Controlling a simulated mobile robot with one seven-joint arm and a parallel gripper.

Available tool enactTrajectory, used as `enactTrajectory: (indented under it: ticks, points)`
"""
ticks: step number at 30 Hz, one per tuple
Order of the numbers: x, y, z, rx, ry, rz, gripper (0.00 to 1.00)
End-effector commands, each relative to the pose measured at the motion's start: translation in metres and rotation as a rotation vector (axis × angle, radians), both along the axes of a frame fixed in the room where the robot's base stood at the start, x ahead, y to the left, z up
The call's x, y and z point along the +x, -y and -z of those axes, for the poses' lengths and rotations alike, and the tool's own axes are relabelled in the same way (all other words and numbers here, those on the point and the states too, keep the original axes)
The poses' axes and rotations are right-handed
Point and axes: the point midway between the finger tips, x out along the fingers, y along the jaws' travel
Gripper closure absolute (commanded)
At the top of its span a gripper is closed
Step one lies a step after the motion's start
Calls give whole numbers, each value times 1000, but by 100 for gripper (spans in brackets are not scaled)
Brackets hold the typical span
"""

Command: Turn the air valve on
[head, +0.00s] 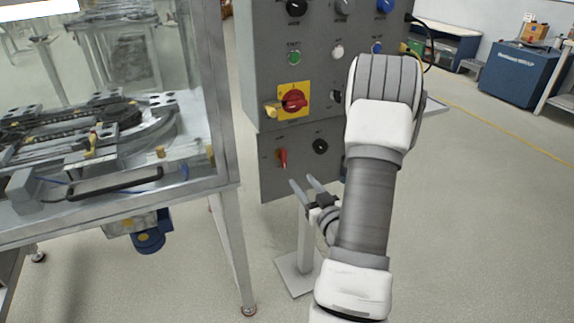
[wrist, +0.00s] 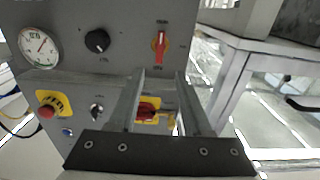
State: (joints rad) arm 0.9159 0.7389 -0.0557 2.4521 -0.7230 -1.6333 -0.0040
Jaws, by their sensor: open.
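A grey control panel (head: 270,60) carries a small red handle (head: 282,157) on its lower section, most likely the air valve. The handle stands roughly upright. In the wrist view, which looks turned upside down, the red handle (wrist: 160,46) shows beyond my fingertips, with small labels around it that I cannot read. My gripper (head: 300,180) is open and empty, just below and to the right of the handle in the head view. In the wrist view, the two fingers of my gripper (wrist: 160,74) are apart, and neither visibly touches the handle.
A black knob (head: 320,146) sits right of the handle, and a pressure gauge (wrist: 39,47) beyond it. A red-and-yellow main switch (head: 293,101) is above. The glass-walled machine (head: 215,185) stands close on the left. Open floor lies to the right.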

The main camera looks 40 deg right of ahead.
Motion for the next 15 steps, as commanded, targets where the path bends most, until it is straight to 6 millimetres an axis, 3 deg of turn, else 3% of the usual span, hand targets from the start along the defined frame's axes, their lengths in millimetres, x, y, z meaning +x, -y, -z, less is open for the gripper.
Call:
enactTrajectory:
  ticks: [9, 15]
  points:
    - [68, 16, 0, -3, 1, -2, 51]
    - [97, 23, 1, -1, -1, -1, 51]
